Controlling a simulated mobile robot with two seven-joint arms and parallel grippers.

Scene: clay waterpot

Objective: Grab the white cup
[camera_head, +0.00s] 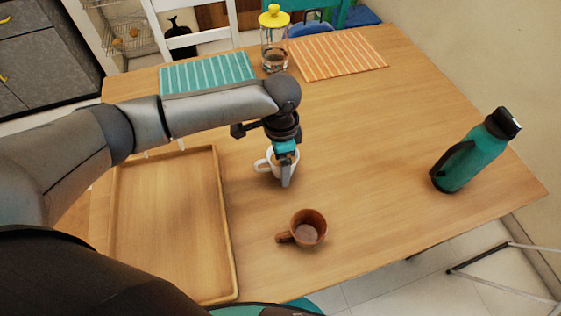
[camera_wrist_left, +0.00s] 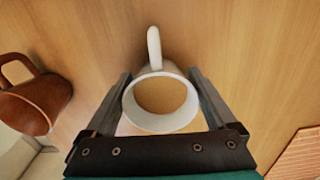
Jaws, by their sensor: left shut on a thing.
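The white cup (camera_head: 275,164) is on the wooden table in the head view, near its middle, partly hidden behind my left gripper (camera_head: 287,178). In the left wrist view the white cup (camera_wrist_left: 160,99) sits between the two fingers of my left gripper (camera_wrist_left: 160,88), which is shut on it. Its handle points away from the gripper's palm, and its inside looks brown. I cannot tell whether the cup touches the table. My right gripper is not in view.
A brown mug (camera_head: 308,229) stands in front of the white cup. A wooden tray (camera_head: 227,235) lies to the left. A green bottle (camera_head: 462,160) stands at the right. A glass press with yellow lid (camera_head: 273,45) and striped mats (camera_head: 205,73) are at the back.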

